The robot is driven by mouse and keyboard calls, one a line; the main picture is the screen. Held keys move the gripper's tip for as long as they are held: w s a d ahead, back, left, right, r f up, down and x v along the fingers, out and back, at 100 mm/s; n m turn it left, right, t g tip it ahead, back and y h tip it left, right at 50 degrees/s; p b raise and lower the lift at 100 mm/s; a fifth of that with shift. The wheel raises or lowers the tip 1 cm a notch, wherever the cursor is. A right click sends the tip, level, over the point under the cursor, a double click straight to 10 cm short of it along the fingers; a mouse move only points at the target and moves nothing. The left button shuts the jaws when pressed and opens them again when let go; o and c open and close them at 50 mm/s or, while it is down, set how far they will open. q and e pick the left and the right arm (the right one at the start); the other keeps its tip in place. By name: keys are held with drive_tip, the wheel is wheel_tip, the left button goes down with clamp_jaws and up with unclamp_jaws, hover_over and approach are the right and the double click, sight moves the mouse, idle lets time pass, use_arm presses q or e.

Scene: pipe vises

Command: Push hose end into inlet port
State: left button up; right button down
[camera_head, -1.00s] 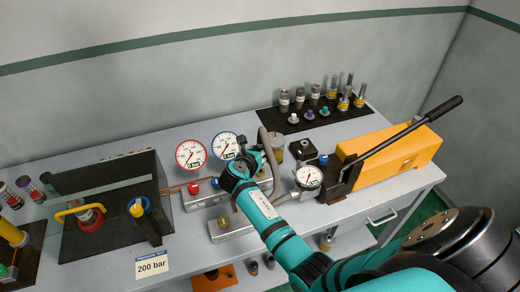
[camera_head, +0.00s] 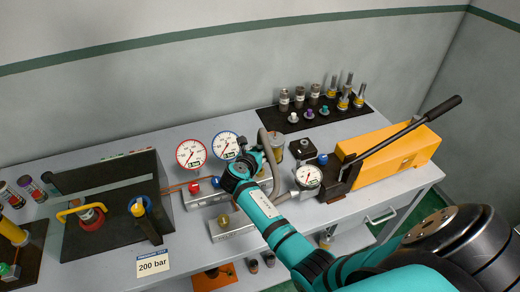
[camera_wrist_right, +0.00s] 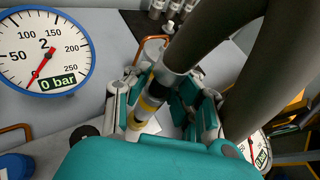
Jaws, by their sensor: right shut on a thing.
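The grey hose (camera_head: 267,147) arches beside my right gripper (camera_head: 250,163) in the head view. In the right wrist view the hose (camera_wrist_right: 210,35) runs down to a metal hose end (camera_wrist_right: 155,88) with dark and yellow bands. My right gripper (camera_wrist_right: 165,100) is shut around this hose end, with teal fingers on both sides. The steel manifold block (camera_head: 200,198) with red and blue knobs lies just left of and below the gripper. The inlet port cannot be made out; the gripper and hose cover that area. My left gripper is not in view.
Two round gauges (camera_head: 191,154) stand behind the manifold. A yellow pump (camera_head: 392,160) with a long lever and its own gauge (camera_head: 308,176) is on the right. A black mat (camera_head: 300,118) holds several fittings. A vise station (camera_head: 105,215) stands left. A block with a brass fitting (camera_head: 232,229) is in front.

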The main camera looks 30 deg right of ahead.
drive_tip(key=shift+f+b, duration=0.6)
drive_tip(key=shift+f, duration=0.7)
drive_tip(key=c, duration=1.1)
unclamp_jaws()
drive_tip(key=shift+f, duration=0.1)
drive_tip(key=shift+s+a, duration=0.1)
drive_tip(key=v, duration=1.1)
drive_tip(key=shift+s+a+r, duration=0.2)
drive_tip(key=shift+a+r, duration=0.05)
drive_tip(key=shift+a, duration=0.05)
